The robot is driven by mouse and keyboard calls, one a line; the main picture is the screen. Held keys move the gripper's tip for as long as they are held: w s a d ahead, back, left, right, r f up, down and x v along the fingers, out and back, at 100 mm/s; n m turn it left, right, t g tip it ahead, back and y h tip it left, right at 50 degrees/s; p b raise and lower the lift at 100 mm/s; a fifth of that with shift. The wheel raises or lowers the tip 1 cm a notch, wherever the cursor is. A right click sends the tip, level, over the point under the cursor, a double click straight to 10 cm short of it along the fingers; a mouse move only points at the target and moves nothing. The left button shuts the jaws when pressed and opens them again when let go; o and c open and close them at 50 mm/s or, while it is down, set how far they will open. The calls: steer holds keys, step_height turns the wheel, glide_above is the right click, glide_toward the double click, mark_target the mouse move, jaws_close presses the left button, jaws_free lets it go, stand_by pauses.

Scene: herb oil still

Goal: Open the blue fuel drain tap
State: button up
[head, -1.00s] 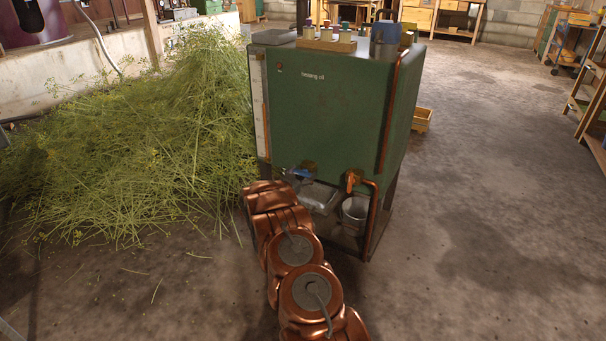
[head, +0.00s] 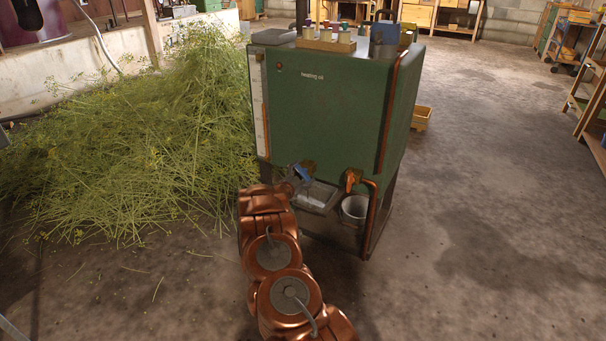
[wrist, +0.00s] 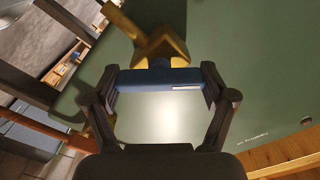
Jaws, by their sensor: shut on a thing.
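The blue fuel drain tap (head: 304,173) sits low on the front of the green heating oil tank (head: 325,115), with a brass body (wrist: 155,38). In the wrist view its blue handle (wrist: 140,79) lies between the two fingers of my gripper (wrist: 163,80), one finger at each end. My gripper is shut on the handle. In the head view the handle slants, and my arm partly hides the gripper.
A heap of cut herbs (head: 130,150) lies to the left.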

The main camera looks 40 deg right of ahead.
steer(key=m+b, duration=0.1)
steer(key=m, duration=0.1)
steer(key=shift+f+m, duration=0.2)
steer(key=shift+m, duration=0.2)
steer(key=m+b, duration=0.3)
steer(key=shift+f+m, duration=0.1)
steer(key=shift+m, duration=0.2)
steer(key=m+b, duration=0.3)
steer(key=shift+m+b, duration=0.3)
steer(key=shift+b, duration=0.05)
steer(key=o, duration=1)
steer(key=shift+r, duration=0.2)
steer(key=v, duration=1.2)
